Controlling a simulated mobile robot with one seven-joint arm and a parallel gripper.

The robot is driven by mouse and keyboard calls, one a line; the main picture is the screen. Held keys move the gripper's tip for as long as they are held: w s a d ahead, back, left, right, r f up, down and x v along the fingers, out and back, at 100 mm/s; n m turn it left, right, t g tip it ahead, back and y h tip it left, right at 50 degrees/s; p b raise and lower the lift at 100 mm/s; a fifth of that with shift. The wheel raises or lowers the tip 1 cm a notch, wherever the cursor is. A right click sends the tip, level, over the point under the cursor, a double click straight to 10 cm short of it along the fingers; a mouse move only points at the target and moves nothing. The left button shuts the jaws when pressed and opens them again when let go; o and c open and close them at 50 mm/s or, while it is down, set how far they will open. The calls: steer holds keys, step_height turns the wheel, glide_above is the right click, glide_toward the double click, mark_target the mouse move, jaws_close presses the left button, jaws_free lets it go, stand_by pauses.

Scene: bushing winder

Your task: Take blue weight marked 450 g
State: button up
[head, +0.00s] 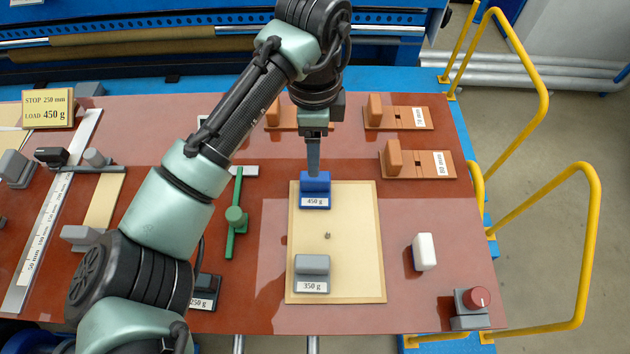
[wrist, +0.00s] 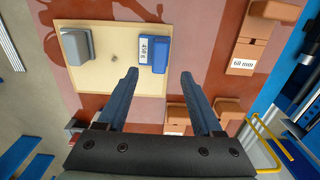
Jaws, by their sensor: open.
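The blue weight (head: 315,185) marked 450 g stands at the back edge of a cream board on the red-brown table. It also shows in the wrist view (wrist: 157,54), with its label facing left. My gripper (head: 313,172) is above the blue weight in the head view. In the wrist view my gripper (wrist: 159,75) is open and empty, with its two fingers apart and the weight beyond and between their tips. Whether the fingers reach down beside the weight cannot be told. A sign (head: 48,109) at the left reads STOP 250 mm, LOAD 450 g.
A grey weight (head: 311,266) marked 350 g stands at the front of the cream board (head: 350,240). A dark weight (head: 205,292) is partly hidden by my arm. A green tool (head: 236,216) lies left of the board, a white block (head: 425,251) right. Orange blocks (head: 420,160) stand behind.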

mark_target(315, 189)
step_height(315, 189, down, 4)
steer(key=shift+w, duration=0.15)
steer(key=shift+f+p, duration=0.4)
steer(key=shift+p, duration=0.1)
step_height(315, 189, down, 5)
steer(key=shift+d+r+p, duration=0.1)
steer(key=shift+r+p, duration=0.1)
steer(key=shift+p, duration=0.35)
steer(key=shift+c, duration=0.3)
jaws_close()
steer(key=shift+r, duration=0.1)
